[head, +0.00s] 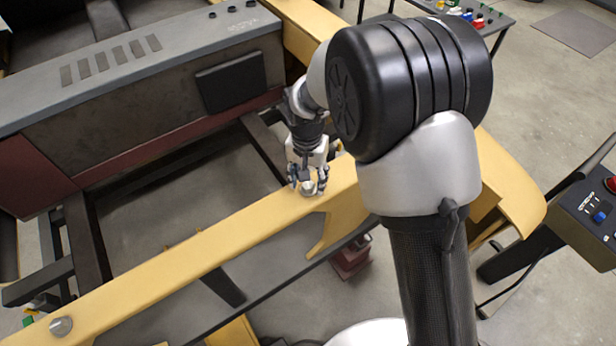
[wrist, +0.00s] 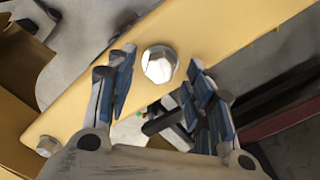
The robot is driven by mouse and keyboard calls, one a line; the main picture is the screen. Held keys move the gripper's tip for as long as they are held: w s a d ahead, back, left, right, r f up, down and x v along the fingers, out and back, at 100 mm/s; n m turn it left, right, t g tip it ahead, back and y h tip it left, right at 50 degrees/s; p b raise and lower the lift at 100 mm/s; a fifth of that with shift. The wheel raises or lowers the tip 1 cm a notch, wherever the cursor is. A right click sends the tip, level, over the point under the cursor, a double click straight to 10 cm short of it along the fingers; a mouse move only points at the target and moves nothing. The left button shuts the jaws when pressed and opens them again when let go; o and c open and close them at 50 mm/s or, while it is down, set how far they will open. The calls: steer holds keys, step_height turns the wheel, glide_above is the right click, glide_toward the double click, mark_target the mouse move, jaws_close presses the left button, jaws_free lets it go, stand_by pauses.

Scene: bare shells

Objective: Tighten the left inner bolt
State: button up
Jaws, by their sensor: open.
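A silver hex bolt head (wrist: 159,64) sits on the yellow beam (wrist: 215,40) in the wrist view, between the tips of my gripper (wrist: 158,68). The two blue-padded fingers are apart on either side, with no clear contact with the bolt. In the head view my gripper (head: 308,184) is over the yellow beam (head: 225,231), and the bolt there (head: 308,188) is partly covered by the fingers. A second bolt (wrist: 47,145) shows at lower left in the wrist view. Another bolt (head: 61,326) sits at the beam's near left end in the head view. I cannot tell which bears the name left inner.
A grey panelled box (head: 150,85) stands behind the beam at left. Dark frame bars (head: 85,240) cross the opening behind the beam. A control box with buttons (head: 592,212) is at right. A table with small coloured parts (head: 465,14) is at the back.

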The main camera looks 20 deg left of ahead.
step_height(320, 180, up, 12)
stand_by(0.6)
step_height(320, 180, up, 5)
steer(key=n+b, duration=0.2)
steer(key=n, duration=1.3)
glide_above(307, 184)
steer(key=f+b, duration=0.2)
steer(key=f, duration=0.7)
steer(key=f+b, duration=0.2)
steer(key=f, duration=0.6)
steer(key=shift+d+f+b, duration=0.2)
steer(key=shift+f+b, duration=0.1)
steer(key=shift+f, duration=0.05)
steer(key=shift+c, duration=0.4)
